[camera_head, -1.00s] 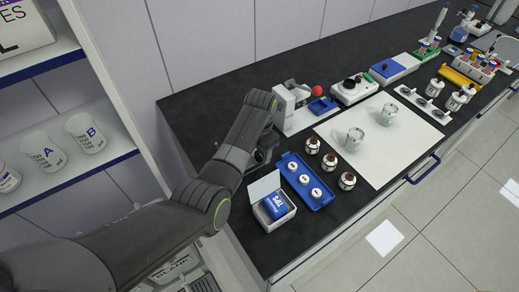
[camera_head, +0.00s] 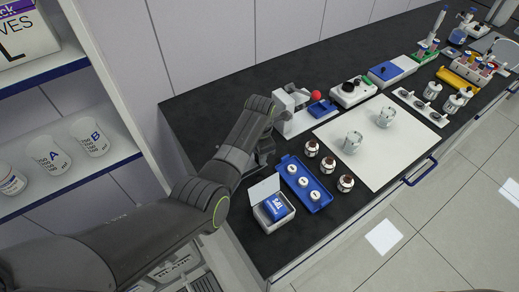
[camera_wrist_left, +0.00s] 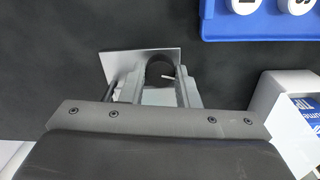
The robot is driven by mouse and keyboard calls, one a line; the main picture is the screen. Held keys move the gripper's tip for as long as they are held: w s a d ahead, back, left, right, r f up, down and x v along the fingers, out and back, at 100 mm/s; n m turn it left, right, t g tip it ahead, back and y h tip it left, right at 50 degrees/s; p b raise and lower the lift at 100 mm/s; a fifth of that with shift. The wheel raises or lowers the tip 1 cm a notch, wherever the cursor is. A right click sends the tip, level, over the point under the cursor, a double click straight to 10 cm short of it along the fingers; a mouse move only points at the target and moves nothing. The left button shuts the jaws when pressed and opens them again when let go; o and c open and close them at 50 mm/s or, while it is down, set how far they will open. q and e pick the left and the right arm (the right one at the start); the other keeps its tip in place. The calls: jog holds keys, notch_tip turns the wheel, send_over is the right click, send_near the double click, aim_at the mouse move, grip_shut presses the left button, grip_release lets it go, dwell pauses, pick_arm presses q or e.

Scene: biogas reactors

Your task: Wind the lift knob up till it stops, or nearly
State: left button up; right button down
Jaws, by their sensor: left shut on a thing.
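My left gripper (camera_head: 262,152) is low over the black bench, left of the blue tray. In the left wrist view my left gripper (camera_wrist_left: 156,88) has its two grey fingers closed around a dark round knob (camera_wrist_left: 160,70) with a small pale mark, which looks like the lift knob. A light grey plate (camera_wrist_left: 122,64) sits right by it at the fingertips. In the head view the knob is hidden by my wrist, and the rest of the lift cannot be made out. My right gripper is in neither view.
A blue tray (camera_head: 288,166) with white-capped items and an open tip box (camera_head: 265,220) stand close to the gripper. A white device (camera_head: 286,124) with a red ball is just behind. Brown bottles (camera_head: 328,165) and a white mat (camera_head: 400,160) with glass beakers lie to the right.

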pick_arm(q)
jog(key=shift+m, duration=0.6)
jog(key=shift+w, duration=0.1)
jog(key=o, duration=1)
jog(key=shift+c, duration=0.2)
jog(key=shift+r, duration=0.1)
notch_tip(320, 180, up, 17)
jog(key=p, duration=0.1)
jog(key=shift+s+r+p, duration=0.15)
jog(key=shift+s+p, duration=0.1)
jog(key=shift+p, duration=0.15)
